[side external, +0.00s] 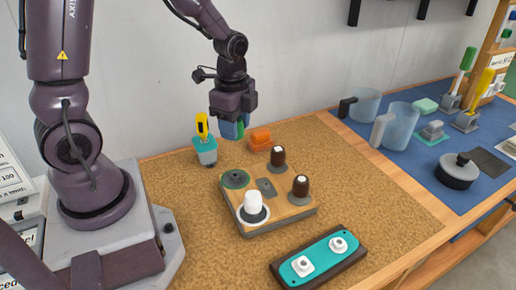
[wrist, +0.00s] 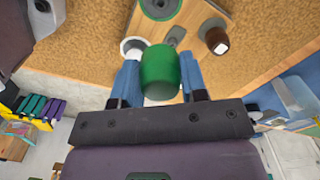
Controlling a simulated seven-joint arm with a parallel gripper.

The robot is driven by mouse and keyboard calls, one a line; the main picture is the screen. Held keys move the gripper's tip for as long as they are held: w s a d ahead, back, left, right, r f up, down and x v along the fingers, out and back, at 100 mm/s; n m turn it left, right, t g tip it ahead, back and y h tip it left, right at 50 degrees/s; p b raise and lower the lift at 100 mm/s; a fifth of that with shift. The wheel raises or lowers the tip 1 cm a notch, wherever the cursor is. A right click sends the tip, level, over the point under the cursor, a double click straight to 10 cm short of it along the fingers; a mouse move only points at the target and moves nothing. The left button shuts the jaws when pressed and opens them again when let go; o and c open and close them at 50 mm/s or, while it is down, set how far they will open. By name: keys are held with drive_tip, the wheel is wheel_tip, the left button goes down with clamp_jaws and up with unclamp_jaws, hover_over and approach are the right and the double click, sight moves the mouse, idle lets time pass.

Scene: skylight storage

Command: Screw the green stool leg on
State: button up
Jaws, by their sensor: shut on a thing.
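My gripper (side external: 234,128) has blue fingers and is shut on the green stool leg (wrist: 160,72). In the side view the green leg (side external: 241,127) is mostly hidden by the fingers. I hold it in the air, above and behind the wooden stool seat (side external: 285,217). The seat lies on the cork mat. Its green-ringed socket (side external: 236,179) is at the back left corner and is empty.
A teal holder with a yellow-handled tool (side external: 204,147) and an orange block (side external: 260,140) stand behind the seat, near the gripper. A teal-topped board (side external: 316,258) with two white fittings lies in front. Clear jugs (side external: 395,126) and a black-lidded pot (side external: 458,170) stand right.

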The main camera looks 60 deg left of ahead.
drive_tip(key=shift+s+a+n, duration=0.2)
drive_tip(key=shift+a+n, duration=0.45)
drive_tip(key=shift+n, duration=0.05)
drive_tip(key=shift+d+f+n, duration=0.1)
drive_tip(key=shift+n, duration=0.2)
approach(235, 179)
drive_tip(key=shift+w+a, duration=0.2)
drive_tip(key=shift+a, duration=0.25)
drive_tip(key=shift+f, duration=0.45)
drive_tip(key=shift+f, duration=2.7)
drive_tip(key=o, duration=0.8)
